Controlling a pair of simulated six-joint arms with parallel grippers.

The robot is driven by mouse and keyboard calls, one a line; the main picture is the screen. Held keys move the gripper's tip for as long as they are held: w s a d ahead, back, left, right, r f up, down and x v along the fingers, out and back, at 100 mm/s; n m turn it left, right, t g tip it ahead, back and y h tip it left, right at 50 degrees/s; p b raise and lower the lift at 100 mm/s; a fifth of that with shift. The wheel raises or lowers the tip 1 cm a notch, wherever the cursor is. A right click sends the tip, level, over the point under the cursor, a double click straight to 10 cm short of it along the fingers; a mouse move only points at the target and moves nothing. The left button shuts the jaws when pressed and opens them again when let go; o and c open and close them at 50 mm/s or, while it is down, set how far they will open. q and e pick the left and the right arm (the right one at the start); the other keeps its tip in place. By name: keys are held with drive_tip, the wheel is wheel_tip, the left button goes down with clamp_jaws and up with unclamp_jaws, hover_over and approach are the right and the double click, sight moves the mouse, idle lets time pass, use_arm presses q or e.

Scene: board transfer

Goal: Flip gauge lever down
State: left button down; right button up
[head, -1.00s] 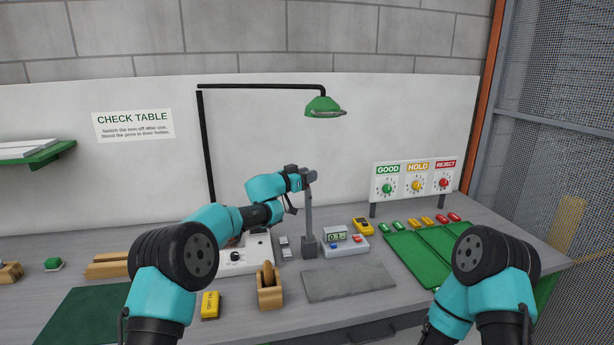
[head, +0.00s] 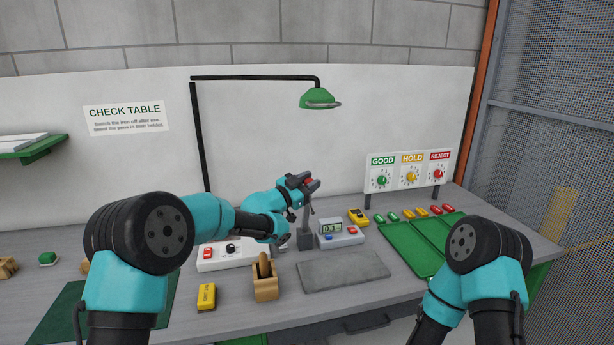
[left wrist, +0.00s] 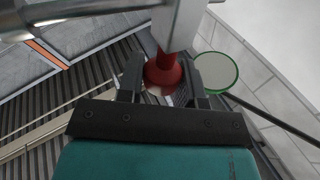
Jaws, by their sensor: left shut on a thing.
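The gauge stand is a grey upright post (head: 306,222) on a dark block base, beside a small grey box with a digital display (head: 332,227). My left gripper (head: 311,183) is at the top of the post, with its fingers closed around a red knob (head: 308,181). The left wrist view shows the red knob (left wrist: 163,74) on a red stem between both fingers, close to a pale metal bar (left wrist: 180,25). The lever's angle is hard to tell, as my gripper covers much of it. My right gripper is out of view; only my right arm shows.
A wooden holder (head: 265,288), a yellow block (head: 206,297) and a grey mat (head: 343,274) lie in front of the post. Green trays (head: 412,248) are at the right. A green lamp (head: 319,98) hangs above and behind.

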use_arm(q)
drive_tip(key=shift+s+d+f, duration=0.1)
drive_tip(key=shift+s+f, duration=0.2)
drive_tip(key=shift+s, duration=0.4)
drive_tip(key=shift+s+d+f, duration=0.1)
drive_tip(key=shift+s+f, duration=0.2)
drive_tip(key=shift+s, duration=0.35)
drive_tip(key=c, duration=0.8)
unclamp_jaws()
drive_tip(key=shift+a, duration=0.1)
